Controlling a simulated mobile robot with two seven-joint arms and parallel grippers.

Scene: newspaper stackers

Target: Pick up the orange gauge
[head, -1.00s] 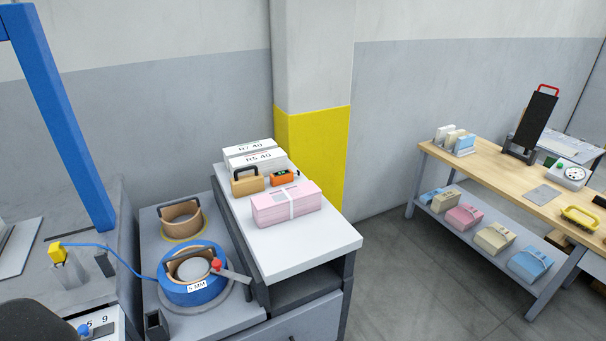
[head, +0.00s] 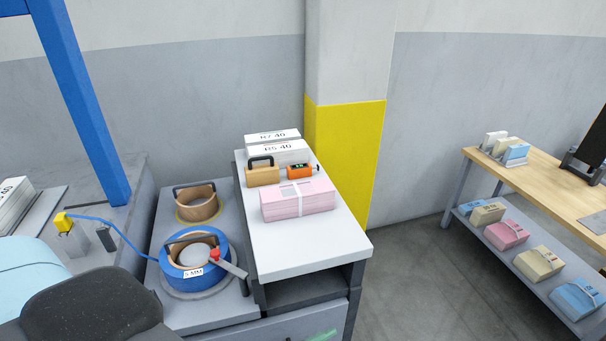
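The orange gauge (head: 300,171) is a small orange block with a dark display. It lies on the white top of the cabinet (head: 308,243), between a tan block with a black handle (head: 262,173) and the yellow-painted pillar. A pink banded paper bundle (head: 298,200) lies just in front of it. Neither of my grippers is in view.
White boxes marked R7 40 and R5 40 (head: 278,151) stand behind the gauge. A blue ring marked 5 MM (head: 194,262) sits on the lower surface at left. The wooden bench (head: 560,190) stands at right. The white top's front half is clear.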

